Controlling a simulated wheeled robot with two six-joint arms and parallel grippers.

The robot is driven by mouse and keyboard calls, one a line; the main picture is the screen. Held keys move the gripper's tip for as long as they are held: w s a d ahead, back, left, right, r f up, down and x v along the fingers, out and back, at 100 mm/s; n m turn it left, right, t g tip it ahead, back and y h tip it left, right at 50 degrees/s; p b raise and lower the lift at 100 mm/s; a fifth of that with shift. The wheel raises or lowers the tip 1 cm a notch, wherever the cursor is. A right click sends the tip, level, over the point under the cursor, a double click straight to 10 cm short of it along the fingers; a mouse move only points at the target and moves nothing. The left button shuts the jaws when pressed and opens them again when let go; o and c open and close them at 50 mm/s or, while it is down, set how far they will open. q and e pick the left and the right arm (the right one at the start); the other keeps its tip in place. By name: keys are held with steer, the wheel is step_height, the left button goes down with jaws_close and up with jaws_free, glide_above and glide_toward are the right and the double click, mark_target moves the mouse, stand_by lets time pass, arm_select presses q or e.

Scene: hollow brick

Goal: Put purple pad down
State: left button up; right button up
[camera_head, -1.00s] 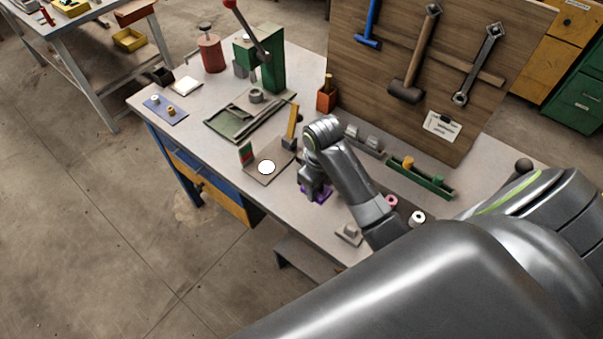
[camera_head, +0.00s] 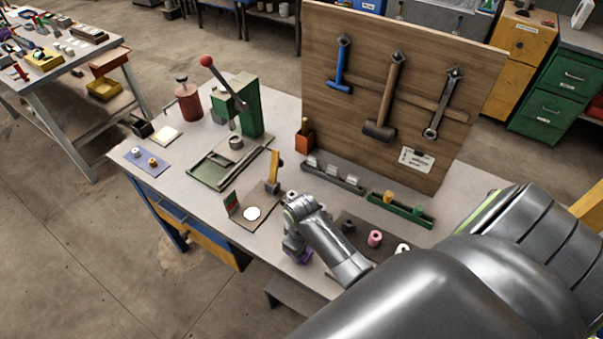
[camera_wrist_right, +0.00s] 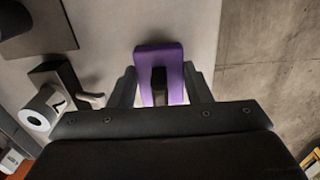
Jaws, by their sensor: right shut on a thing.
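In the head view only a bit of the purple pad (camera_head: 304,258) shows under my right gripper (camera_head: 297,252), close to the front edge. Whether the pad touches the table cannot be told. My left gripper is not in view.
A brown board with a white disc (camera_head: 251,213) lies left of the gripper. A dark mat (camera_head: 357,236) with a pink roll (camera_head: 375,239) lies to the right. A green rack (camera_head: 402,210) and a tool panel (camera_head: 315,95) stand behind. The table front is narrow here.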

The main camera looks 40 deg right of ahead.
steer(key=shift+f, duration=0.45)
steer(key=o, duration=1.2)
steer(key=shift+f, duration=0.1)
steer(key=shift+r, duration=0.7)
step_height(320, 180, up, 10)
steer(key=shift+f+b, duration=0.1)
steer(key=shift+b, duration=0.45)
steer(key=shift+r, duration=0.6)
